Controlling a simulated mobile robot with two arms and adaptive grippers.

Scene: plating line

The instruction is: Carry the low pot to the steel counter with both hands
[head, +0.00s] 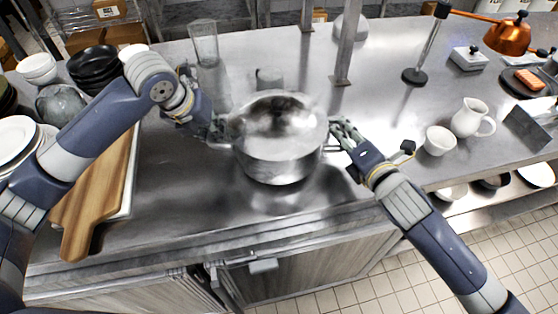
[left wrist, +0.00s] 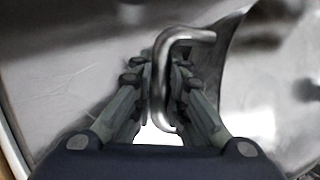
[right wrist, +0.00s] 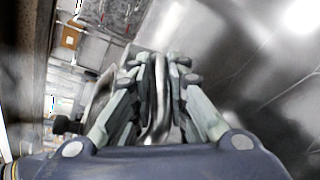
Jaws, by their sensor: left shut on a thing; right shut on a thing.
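The low pot (head: 283,170) is a shiny steel pot, open at the top, over the front middle of the steel counter (head: 190,205). It looks upright, and a reflection shows below it; I cannot tell whether its base touches the counter. My left gripper (head: 216,132) is shut on its left loop handle (left wrist: 162,82), which passes between the fingers in the left wrist view. My right gripper (head: 338,136) is at the pot's right side, shut on the other handle (right wrist: 160,105). The fingers partly hide both handles.
A wooden board (head: 95,195) lies at the left, near plates (head: 15,138) and dark bowls (head: 92,62). A tall glass (head: 204,42) and a grey cup (head: 269,78) stand behind the pot. A white bowl (head: 438,141) and jug (head: 469,118) stand at the right. A steel post (head: 346,45) rises behind.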

